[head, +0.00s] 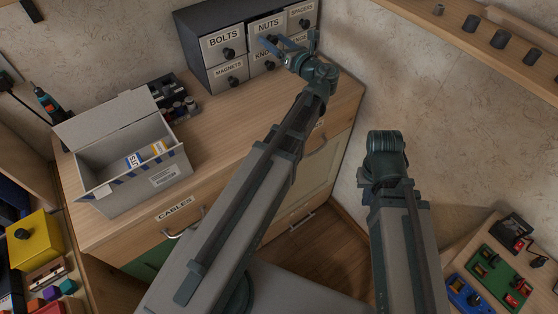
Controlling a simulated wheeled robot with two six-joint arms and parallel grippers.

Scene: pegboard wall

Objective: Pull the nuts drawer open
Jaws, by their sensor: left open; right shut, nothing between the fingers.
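The nuts drawer (268,24) is in the top row of the small dark drawer cabinet (196,50) at the back of the bench, between the BOLTS and SPACERS drawers. Its front looks flush with its neighbours, so it appears shut. My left gripper (288,40) is open and empty, with its blue fingers spread in front of the lower part of the nuts drawer. The fingers partly cover that drawer's knob and the drawers below. I cannot tell whether a finger touches the knob. My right arm (385,150) reaches up at the right, but its gripper does not show.
An open grey box (122,150) stands on the wooden bench top (235,120) at the left, with small dark items (178,105) behind it. A bolts drawer (224,40) adjoins on the left. The wall with pegs (501,38) stands close at the right.

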